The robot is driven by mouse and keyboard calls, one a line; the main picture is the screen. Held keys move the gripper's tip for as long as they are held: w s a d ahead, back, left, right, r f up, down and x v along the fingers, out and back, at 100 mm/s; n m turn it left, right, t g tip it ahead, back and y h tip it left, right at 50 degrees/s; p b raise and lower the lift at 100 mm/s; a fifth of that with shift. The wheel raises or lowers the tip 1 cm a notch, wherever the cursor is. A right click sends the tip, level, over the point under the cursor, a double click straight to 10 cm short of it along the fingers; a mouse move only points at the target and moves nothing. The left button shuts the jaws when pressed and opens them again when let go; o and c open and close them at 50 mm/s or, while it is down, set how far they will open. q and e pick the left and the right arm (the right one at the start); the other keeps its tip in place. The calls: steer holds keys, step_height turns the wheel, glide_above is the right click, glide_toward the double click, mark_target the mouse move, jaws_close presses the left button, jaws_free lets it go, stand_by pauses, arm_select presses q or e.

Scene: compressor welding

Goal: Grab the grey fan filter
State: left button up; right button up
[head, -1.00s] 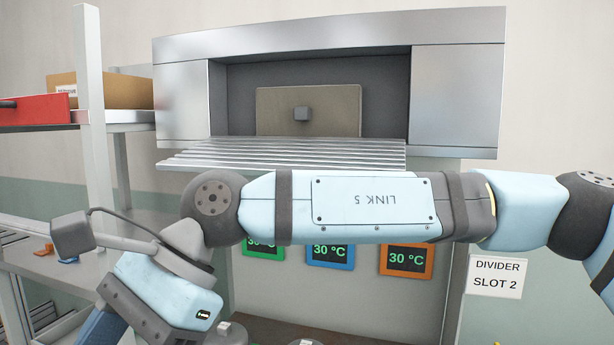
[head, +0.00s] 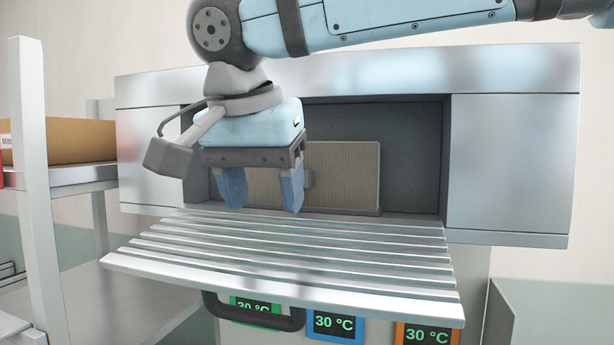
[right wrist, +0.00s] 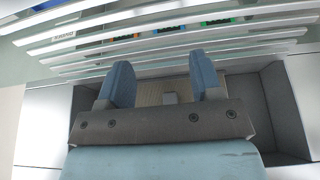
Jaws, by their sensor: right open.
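My right gripper (head: 264,205) hangs fingers down in front of the recess, open and empty. My left gripper is not in view.
A slatted metal shelf (head: 290,255) juts out below the recess, with a dark handle (head: 255,318) at its front. Temperature displays (head: 334,324) sit beneath it. A rack post (head: 38,190) and a cardboard box (head: 62,142) stand at the left.

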steer(key=shift+w+r, duration=0.25)
steer(key=shift+w+d+r, duration=0.15)
steer(key=shift+w, duration=0.05)
steer(key=w, duration=0.2)
steer(key=w+d+p, duration=0.1)
steer(key=w, duration=0.1)
steer(key=w+d+p, duration=0.1)
steer(key=w, duration=0.2)
steer(key=w+d+p, duration=0.1)
steer(key=w, duration=0.1)
steer(key=w+f, duration=0.1)
steer(key=shift+w+d+p, duration=0.25)
steer(key=shift+d+p, duration=0.05)
steer(key=shift+f, duration=0.15)
steer(key=shift+s, duration=0.15)
steer(key=c, duration=1)
